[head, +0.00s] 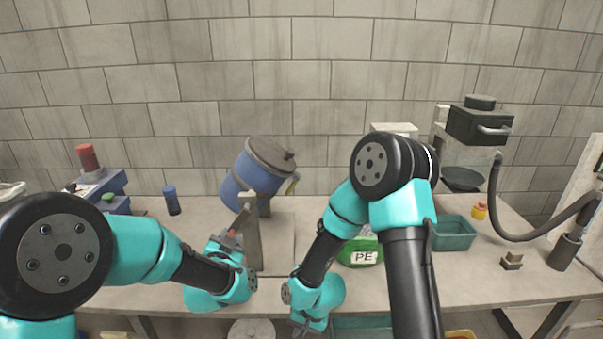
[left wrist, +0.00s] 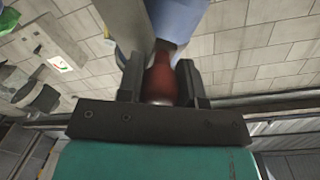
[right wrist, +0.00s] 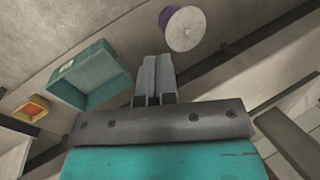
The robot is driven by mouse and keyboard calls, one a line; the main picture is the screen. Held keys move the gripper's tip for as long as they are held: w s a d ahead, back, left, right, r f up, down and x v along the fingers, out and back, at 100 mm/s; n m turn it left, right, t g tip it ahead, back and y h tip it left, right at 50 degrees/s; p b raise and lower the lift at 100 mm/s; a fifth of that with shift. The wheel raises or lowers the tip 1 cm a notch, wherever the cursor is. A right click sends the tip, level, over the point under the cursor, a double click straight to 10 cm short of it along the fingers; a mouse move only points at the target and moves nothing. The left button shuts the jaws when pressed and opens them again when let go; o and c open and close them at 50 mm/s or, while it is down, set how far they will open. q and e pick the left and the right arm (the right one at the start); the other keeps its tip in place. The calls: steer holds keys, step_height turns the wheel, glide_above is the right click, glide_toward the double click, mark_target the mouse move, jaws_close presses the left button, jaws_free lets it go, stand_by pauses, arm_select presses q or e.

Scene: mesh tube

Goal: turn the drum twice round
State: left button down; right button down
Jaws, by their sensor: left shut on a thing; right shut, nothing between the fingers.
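The drum (head: 256,178) is blue with a grey lid and sits tilted on a grey stand (head: 252,238) at the middle of the bench. Its blue side also shows at the top of the left wrist view (left wrist: 180,16). My left gripper (head: 234,238) is on the near left side of the stand, shut on a red-brown handle (left wrist: 162,76). The handle lies between both fingers in the left wrist view. How the handle joins the drum is hidden. My right gripper (head: 304,326) is low at the bench's front edge, shut and empty, with its fingers (right wrist: 155,68) together.
A green container marked PE (head: 362,254) and a teal bin (head: 455,235) stand right of the drum. A dark blue cylinder (head: 172,200) stands left of it. A white-faced purple spool (right wrist: 182,28) is below the bench front. A hose (head: 495,205) arches at the right.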

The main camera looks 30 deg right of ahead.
steer(key=w+d+r+m+t, duration=0.1)
steer(key=w+r+m, duration=0.3)
steer(key=r, duration=0.8)
steer(key=w+d+r+m+t, duration=0.1)
steer(key=w+r+m, duration=0.25)
steer(key=r, duration=0.95)
steer(key=w+d+r+m+t, duration=0.15)
steer(key=w+r+m, duration=0.25)
steer(key=r, duration=0.8)
steer(key=w+d+r+m, duration=0.2)
steer(key=w+d+r, duration=0.1)
steer(key=w+d, duration=0.4)
steer(key=w+d+r+m+g, duration=0.1)
steer(key=w+d+r+m, duration=0.1)
steer(key=w+d+r, duration=0.2)
steer(key=w+d, duration=0.3)
steer(key=d, duration=0.4)
steer(key=shift+w+m, duration=0.25)
steer(key=shift+m, duration=0.1)
steer(key=x, duration=1.4)
